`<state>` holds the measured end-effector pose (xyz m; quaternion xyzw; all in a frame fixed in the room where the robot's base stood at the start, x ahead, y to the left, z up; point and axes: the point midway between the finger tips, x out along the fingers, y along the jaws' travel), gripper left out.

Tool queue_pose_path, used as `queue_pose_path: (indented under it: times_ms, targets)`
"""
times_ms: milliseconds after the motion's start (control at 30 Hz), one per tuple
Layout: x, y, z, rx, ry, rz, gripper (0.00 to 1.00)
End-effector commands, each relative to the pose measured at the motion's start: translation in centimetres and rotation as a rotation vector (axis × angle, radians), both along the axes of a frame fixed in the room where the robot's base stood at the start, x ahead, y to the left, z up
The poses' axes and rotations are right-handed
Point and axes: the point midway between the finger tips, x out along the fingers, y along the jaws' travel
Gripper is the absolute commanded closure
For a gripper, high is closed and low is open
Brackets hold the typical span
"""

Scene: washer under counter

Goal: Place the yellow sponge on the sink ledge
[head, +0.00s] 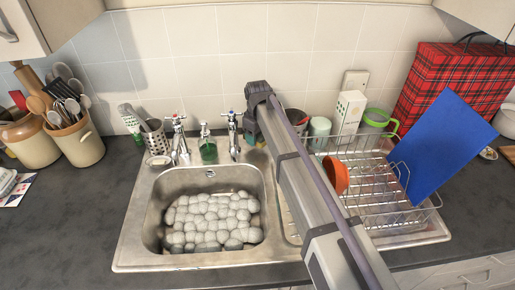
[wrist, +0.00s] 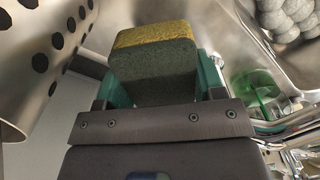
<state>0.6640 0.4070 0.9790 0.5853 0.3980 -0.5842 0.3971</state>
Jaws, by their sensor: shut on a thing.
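My gripper (wrist: 160,78) is shut on the sponge (wrist: 150,72), which has a yellow layer at its top and a dark grey-green face towards the wrist camera. The teal fingers sit on either side of it. The steel sink ledge (head: 212,160) runs behind the basin, below the taps. I cannot tell whether the sponge touches it.
Two taps (head: 178,140) and a green soap bottle (head: 208,148) stand along the ledge. A perforated steel holder (wrist: 40,50) is close at left in the wrist view. Grey stones (head: 212,220) fill the basin. A dish rack (head: 385,195) with a blue board (head: 445,145) is at right.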

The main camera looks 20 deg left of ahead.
Motion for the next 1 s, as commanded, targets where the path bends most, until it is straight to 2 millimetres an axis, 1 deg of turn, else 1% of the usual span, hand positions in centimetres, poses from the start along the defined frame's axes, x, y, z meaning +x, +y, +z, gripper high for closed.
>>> queue_pose_path:
  times_ms: [100, 200, 400, 567, 600, 867, 1000]
  targets:
    - [0.0, 0.0, -2.7, 0.000, 0.000, 0.000, 0.64]
    - [0.0, 0.0, -4.5, 0.000, 0.000, 0.000, 0.64]
    - [0.0, 0.0, -4.0, 0.000, 0.000, 0.000, 0.64]
    - [0.0, 0.0, -4.4, 0.000, 0.000, 0.000, 0.64]
    - [0.0, 0.0, -4.4, 0.000, 0.000, 0.000, 0.37]
    - [0.0, 0.0, -4.3, 0.000, 0.000, 0.000, 0.12]
    - [0.0, 0.0, -4.3, 0.000, 0.000, 0.000, 0.12]
